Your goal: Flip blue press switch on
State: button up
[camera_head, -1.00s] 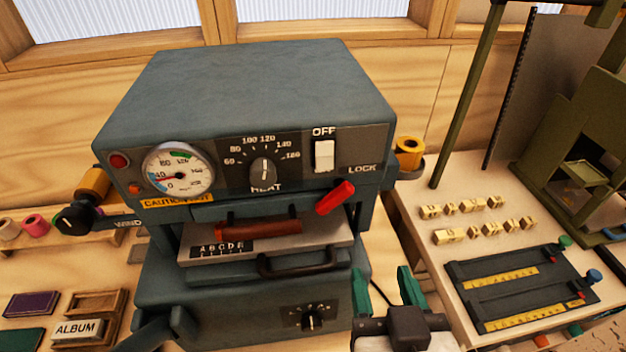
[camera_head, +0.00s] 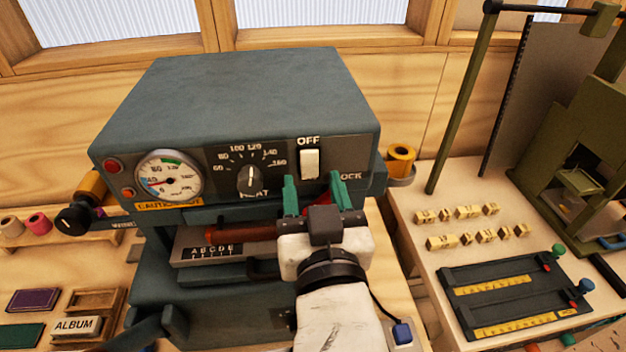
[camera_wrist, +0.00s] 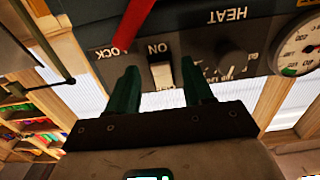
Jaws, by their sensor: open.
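The blue-grey press (camera_head: 250,85) stands in the middle of the head view. Its white rocker switch (camera_head: 310,164) is on the front panel under the word OFF. In the wrist view, which is upside down, the switch (camera_wrist: 162,74) shows between my fingers, near the word ON. My gripper (camera_head: 316,185) has green fingers, open and empty, just below and in front of the switch in the head view. The fingers (camera_wrist: 160,80) point at the panel; whether they touch it I cannot tell. My gripper hides part of the red lock lever (camera_wrist: 135,22).
A heat knob (camera_head: 250,180) and a round gauge (camera_head: 168,175) sit left of the switch. A yellow roll (camera_head: 400,158) stands right of the press. A blue button box (camera_head: 402,334) is at lower right. Gold type blocks (camera_head: 470,241) lie on the right table.

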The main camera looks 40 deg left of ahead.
jog(key=shift+w+a, duration=0.25)
jog(key=shift+a, duration=0.1)
grip_shut()
jog(key=shift+f+t+b, duration=0.3)
jog(key=shift+f+b, duration=0.1)
jog(key=shift+b, duration=0.65)
jog(key=shift+y+b, duration=0.3)
jog(key=shift+b, duration=0.85)
jog(key=shift+r+y, duration=0.15)
jog(key=shift+y, duration=0.15)
grip_release()
